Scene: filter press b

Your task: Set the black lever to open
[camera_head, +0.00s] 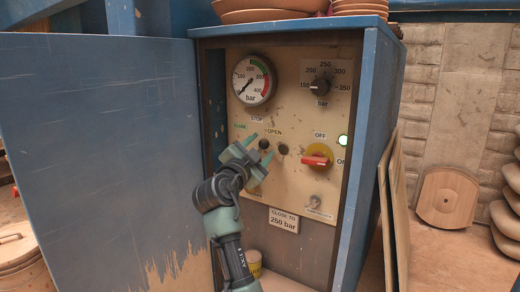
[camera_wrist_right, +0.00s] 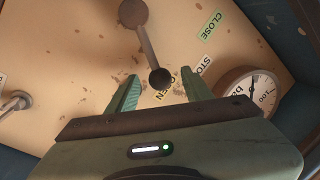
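The black lever's ball knob (camera_head: 264,144) is on the beige panel, just below the STOP and OPEN (camera_head: 273,132) labels. In the right wrist view the arm runs from a round brown pivot to the dark knob (camera_wrist_right: 160,78), which overlaps part of the OPEN label. My right gripper (camera_head: 263,147) is open at the lever. Its fingertips (camera_wrist_right: 162,88) are on either side of the knob with visible gaps; contact does not show. The gripper hides the pivot in the head view. My left gripper is not in view.
A pressure gauge (camera_head: 253,80), a selector dial (camera_head: 320,86), a red switch (camera_head: 317,160) and a small metal toggle (camera_head: 314,202) are on the panel. The open blue door (camera_head: 100,150) stands left; the cabinet's side wall (camera_head: 372,150) bounds the right.

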